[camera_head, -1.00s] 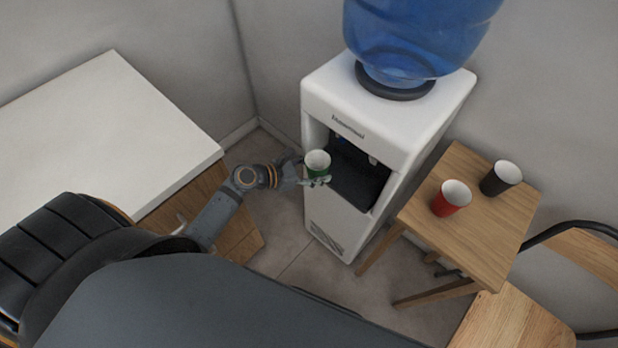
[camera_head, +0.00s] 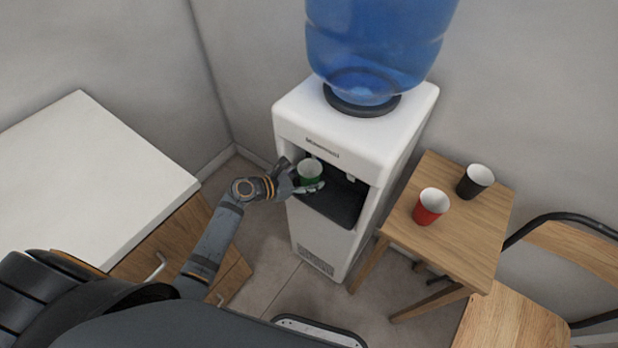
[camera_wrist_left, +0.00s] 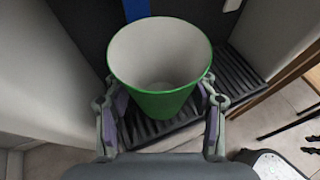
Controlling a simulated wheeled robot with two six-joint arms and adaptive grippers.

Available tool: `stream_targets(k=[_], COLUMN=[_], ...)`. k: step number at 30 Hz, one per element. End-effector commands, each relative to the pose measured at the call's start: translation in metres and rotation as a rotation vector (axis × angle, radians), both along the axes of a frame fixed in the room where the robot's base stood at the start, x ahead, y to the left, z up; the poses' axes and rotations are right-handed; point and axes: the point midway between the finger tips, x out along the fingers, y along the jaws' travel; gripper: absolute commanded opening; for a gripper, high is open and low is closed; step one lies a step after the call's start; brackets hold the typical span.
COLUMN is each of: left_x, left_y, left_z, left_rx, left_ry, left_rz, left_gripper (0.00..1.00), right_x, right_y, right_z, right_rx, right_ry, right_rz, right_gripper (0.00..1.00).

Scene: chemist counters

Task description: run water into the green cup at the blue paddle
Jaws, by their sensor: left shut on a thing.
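The green cup (camera_head: 310,174) is upright in my left gripper (camera_head: 308,187), at the opening of the white water dispenser (camera_head: 325,232). In the left wrist view the cup (camera_wrist_left: 160,103) sits between both fingers of my left gripper (camera_wrist_left: 160,115), which is shut on it. The inside of the cup looks white and empty. The cup is over or just in front of the dark drip tray (camera_wrist_left: 240,76). A blue paddle (camera_wrist_left: 137,9) shows behind the cup's rim in the left wrist view, partly cut off by the top edge. My right gripper is not in view.
A blue bottle (camera_head: 375,45) tops the dispenser. A small wooden table (camera_head: 455,237) to its right holds a red cup (camera_head: 430,207) and a black cup (camera_head: 475,181). A white-topped counter (camera_head: 90,180) is at left, a wooden chair (camera_head: 510,322) at lower right.

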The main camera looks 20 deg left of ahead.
Motion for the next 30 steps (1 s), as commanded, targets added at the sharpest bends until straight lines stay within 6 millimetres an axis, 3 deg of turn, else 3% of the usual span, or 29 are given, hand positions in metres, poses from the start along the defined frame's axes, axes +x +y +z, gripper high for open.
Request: stream_targets(k=[30], left_x=[0.021], left_y=[-0.007], left_z=[0.0], left_rx=[0.0], left_ry=[0.0], left_rz=[0.001], left_gripper=[0.43], right_x=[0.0], right_y=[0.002], right_z=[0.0], right_rx=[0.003], right_ry=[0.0], right_rz=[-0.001], right_gripper=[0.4])
